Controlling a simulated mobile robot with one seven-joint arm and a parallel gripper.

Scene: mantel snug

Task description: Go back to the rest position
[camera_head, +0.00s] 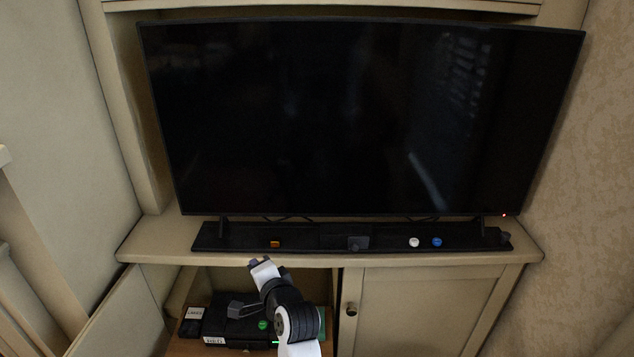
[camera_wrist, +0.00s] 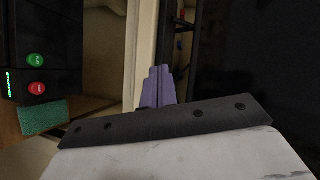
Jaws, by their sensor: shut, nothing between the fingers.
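My gripper (camera_head: 259,262) is in front of the cabinet's top edge, above the open left compartment, in the head view. In the wrist view its purple fingers (camera_wrist: 158,88) are together with nothing between them. My arm reaches up from the bottom of the head view and hides part of the compartment.
A large dark television (camera_head: 360,115) stands on the cabinet top behind a black bar (camera_head: 290,238) bearing small orange, white and blue items. The left door (camera_head: 120,315) hangs open; the right door (camera_head: 420,310) is shut. A black device (camera_head: 228,318) with a green button sits in the left compartment.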

